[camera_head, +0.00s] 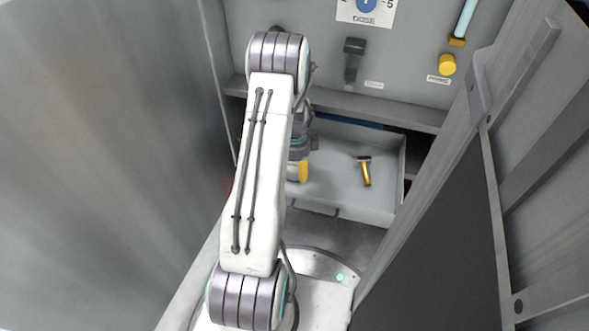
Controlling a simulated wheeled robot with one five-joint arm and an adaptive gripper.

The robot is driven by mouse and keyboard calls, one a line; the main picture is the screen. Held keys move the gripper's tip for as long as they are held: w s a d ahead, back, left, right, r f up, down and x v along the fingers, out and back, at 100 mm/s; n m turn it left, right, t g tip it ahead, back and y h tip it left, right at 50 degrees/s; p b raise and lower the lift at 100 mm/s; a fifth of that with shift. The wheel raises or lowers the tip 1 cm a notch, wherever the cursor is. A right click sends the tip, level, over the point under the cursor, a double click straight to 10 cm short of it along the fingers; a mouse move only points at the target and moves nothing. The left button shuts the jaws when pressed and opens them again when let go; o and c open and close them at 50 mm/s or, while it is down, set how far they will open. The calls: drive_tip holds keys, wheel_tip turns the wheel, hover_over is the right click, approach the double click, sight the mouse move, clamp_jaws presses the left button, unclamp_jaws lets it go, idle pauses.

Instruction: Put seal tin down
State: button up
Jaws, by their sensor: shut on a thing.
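My gripper (300,150) is partly hidden behind my own white arm. It hangs over the left part of an open pale grey drawer (340,204). A small yellow thing (302,172) shows at its lower end, and the gripper is shut on it. This looks like the seal tin, but its full shape is hidden by my arm. I cannot tell whether it touches the drawer floor.
A gold T-shaped tool (365,171) lies in the drawer's right half. Bare drawer floor lies between it and my gripper. A grey panel with a black lever (353,57) and a yellow knob (447,65) rises behind. Grey walls stand close on both sides.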

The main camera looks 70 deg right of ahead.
drive_tip(key=shift+f, duration=0.2)
drive_tip(key=o, duration=1.2)
drive_tip(key=shift+c, duration=0.2)
drive_tip(key=shift+r, duration=0.1)
wheel_tip(320, 180, up, 12)
drive_tip(key=p, duration=0.4)
drive_tip(key=shift+r, duration=0.15)
